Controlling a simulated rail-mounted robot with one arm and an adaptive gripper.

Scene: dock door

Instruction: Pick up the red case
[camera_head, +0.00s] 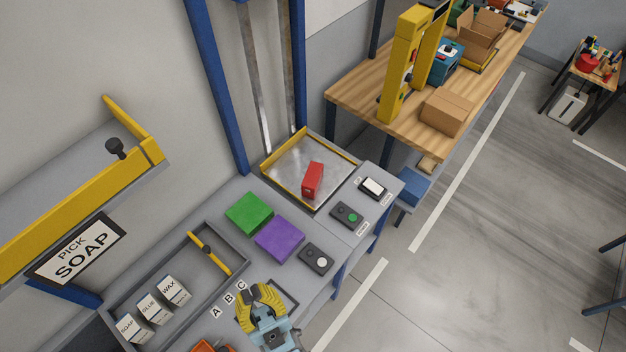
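The red case (313,180) is a small upright block. It stands on a shiny metal plate (286,172) with yellow edging at the back of the grey bench. My gripper (257,293), with yellow fingers and a blue-grey body, is at the near end of the bench, well apart from the case. The fingers curve close together in this view, and the gap between their tips is not clear. I see nothing plainly held in it.
A green block (249,213) and a purple block (279,240) lie between my gripper and the case. Black button boxes (316,259) line the right edge. A divided tray with labelled boxes (172,290) is at left. Blue posts (216,85) rise behind the plate. A yellow-edged shelf (80,222) overhangs the left.

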